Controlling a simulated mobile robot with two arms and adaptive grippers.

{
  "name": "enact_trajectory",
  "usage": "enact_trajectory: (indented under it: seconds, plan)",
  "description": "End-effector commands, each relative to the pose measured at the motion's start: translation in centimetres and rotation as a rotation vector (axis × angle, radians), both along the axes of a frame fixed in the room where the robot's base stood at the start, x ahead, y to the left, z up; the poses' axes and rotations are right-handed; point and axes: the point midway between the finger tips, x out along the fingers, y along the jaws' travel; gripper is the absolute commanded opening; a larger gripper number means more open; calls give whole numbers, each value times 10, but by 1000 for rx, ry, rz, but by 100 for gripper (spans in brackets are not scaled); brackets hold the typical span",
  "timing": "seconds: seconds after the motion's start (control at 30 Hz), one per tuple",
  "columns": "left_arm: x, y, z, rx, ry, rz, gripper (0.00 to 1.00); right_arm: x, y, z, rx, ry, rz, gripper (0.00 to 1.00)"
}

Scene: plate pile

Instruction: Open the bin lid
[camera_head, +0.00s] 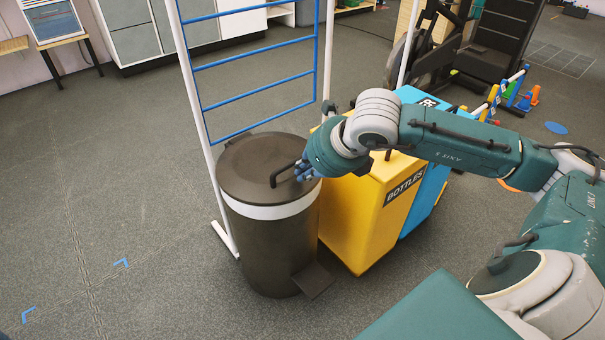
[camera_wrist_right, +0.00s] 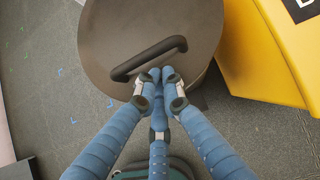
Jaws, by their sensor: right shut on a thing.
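A dark brown round bin (camera_head: 270,245) with a white band stands on the floor in the head view. Its flat lid (camera_head: 250,160) lies closed on top and carries a black bar handle (camera_head: 284,174). The lid (camera_wrist_right: 115,30) and the handle (camera_wrist_right: 148,58) also show from above in the right wrist view. My right gripper (camera_head: 305,172) is at the handle's near side. In the right wrist view its blue fingers (camera_wrist_right: 160,80) are drawn together at the handle, shut on it. The exact finger contact is partly hidden. My left gripper is not in view.
A yellow bin (camera_head: 362,215) marked BOTTLES stands close to the right of the brown bin, with a blue bin (camera_head: 430,190) beyond it. A white-and-blue rail frame (camera_head: 262,85) stands directly behind the brown bin. The floor to the left is clear.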

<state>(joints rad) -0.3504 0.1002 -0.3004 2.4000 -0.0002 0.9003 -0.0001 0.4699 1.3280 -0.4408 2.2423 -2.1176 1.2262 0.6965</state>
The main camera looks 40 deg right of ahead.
Motion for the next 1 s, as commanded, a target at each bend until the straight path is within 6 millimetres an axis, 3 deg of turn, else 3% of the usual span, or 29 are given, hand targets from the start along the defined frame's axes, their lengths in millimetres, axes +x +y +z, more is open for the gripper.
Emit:
enact_trajectory:
  seconds: [0.57, 1.0]
  plan:
    - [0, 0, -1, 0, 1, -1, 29, 6, 1, -6, -1, 1, 1, 0]
    - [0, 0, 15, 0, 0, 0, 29, 8, 1, 4, -3, 36, 1, 0]
